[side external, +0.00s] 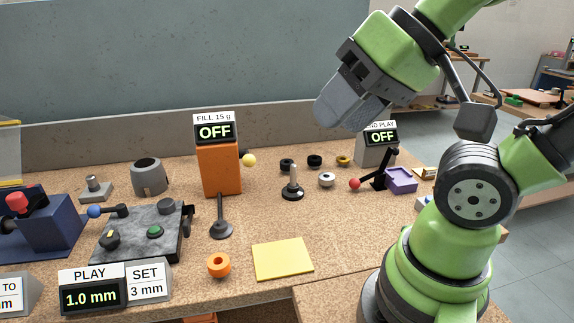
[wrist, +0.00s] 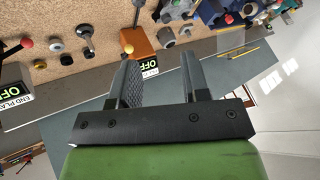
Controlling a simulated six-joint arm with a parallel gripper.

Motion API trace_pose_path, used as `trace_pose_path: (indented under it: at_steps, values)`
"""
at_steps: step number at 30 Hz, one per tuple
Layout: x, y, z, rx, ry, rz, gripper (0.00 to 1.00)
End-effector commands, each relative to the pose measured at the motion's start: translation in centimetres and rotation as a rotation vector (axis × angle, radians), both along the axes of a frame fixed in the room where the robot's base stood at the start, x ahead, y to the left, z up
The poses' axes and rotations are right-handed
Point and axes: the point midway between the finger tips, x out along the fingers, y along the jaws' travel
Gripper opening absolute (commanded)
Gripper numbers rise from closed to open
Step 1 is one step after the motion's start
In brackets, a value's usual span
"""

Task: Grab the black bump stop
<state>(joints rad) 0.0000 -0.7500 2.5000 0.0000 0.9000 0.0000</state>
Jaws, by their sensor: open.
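My gripper (side external: 345,112) is high above the bench, up and right of the rings, apart from everything. In the wrist view my gripper (wrist: 158,72) is open, with nothing between its fingers.
A yellow ring (side external: 343,160), a white ring (side external: 326,180) and an upright post (side external: 292,186) stand close to the black rings. An orange dispenser (side external: 220,165) is to their left. A red-knobbed lever (side external: 355,184) and purple block (side external: 401,180) are to their right.

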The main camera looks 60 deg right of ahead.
Motion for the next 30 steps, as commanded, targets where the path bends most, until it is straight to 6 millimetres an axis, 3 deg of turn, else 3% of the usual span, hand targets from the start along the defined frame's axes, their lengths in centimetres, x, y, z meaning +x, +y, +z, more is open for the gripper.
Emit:
trace_pose_path:
  at_steps: [2, 5, 6, 14, 17, 23, 30]
  values:
    - [0.0, 0.0, 0.0, 0.000, 0.000, 0.000, 0.47]
    - [0.0, 0.0, 0.0, 0.000, 0.000, 0.000, 0.70]
    - [0.0, 0.0, 0.0, 0.000, 0.000, 0.000, 0.73]
    - [0.1, 0.0, 0.0, 0.000, 0.001, -0.001, 0.73]
    - [1.2, -0.4, 0.3, -0.009, 0.003, -0.011, 0.73]
    - [7.3, -3.0, 0.6, -0.062, 0.013, -0.068, 0.73]
    - [16.0, -9.7, -2.2, -0.146, 0.027, -0.156, 0.73]
